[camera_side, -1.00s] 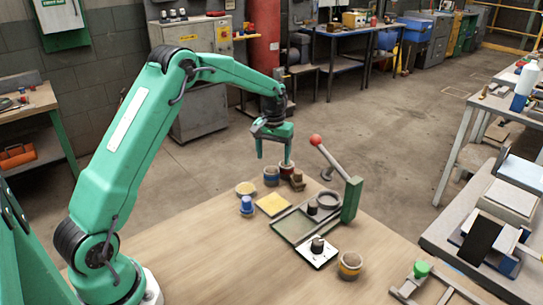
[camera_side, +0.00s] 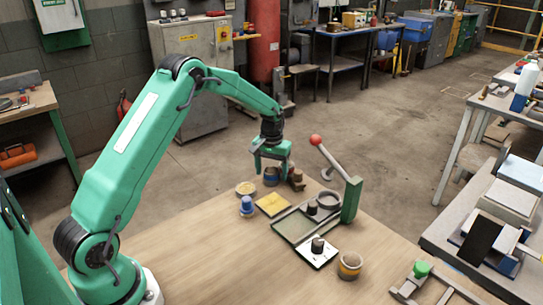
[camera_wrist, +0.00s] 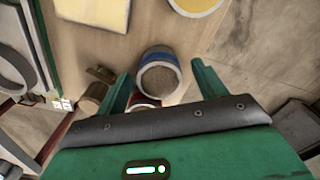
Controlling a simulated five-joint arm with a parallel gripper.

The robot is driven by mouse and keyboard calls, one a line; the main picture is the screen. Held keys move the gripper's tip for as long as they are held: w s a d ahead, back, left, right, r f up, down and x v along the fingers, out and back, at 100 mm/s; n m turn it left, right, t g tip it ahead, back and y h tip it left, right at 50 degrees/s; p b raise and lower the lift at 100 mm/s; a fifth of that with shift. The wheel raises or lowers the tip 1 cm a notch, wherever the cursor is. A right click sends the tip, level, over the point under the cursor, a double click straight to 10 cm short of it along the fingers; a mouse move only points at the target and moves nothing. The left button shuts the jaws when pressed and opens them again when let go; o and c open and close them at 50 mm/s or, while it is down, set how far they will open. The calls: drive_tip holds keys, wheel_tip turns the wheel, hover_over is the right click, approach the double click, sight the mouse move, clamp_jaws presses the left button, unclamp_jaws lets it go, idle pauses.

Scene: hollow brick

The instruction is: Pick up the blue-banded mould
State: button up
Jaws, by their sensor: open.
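The blue-banded mould (camera_side: 271,177) stands upright at the far edge of the wooden table, a round cup with a blue band. In the wrist view the mould (camera_wrist: 159,75) shows its pale rim and grey-brown inside, between my two fingers. My gripper (camera_side: 272,169) is open, pointing down over it; in the wrist view my gripper (camera_wrist: 160,73) has a finger on each side with gaps to the mould. I cannot tell the exact height of the fingertips. A red-banded mould (camera_wrist: 143,103) shows just beyond it, mostly hidden by my gripper.
A brown block (camera_side: 297,180) stands close to the right finger. A press with a red-knobbed lever (camera_side: 316,140) stands to the right. The front left tabletop is clear.

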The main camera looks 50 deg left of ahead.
drive_tip(key=shift+f, duration=0.85)
drive_tip(key=shift+r, duration=0.1)
drive_tip(key=c, duration=1.4)
drive_tip(key=shift+o, duration=0.2)
drive_tip(key=shift+r, duration=0.85)
wheel_tip(320, 180, up, 2)
drive_tip(key=shift+w+r, duration=0.1)
drive_tip(key=shift+r, duration=0.05)
drive_tip(key=s+d+r, duration=0.3)
drive_tip(key=d+r, duration=0.4)
drive_tip(key=d, duration=0.4)
drive_tip(key=shift+s+d, duration=0.15)
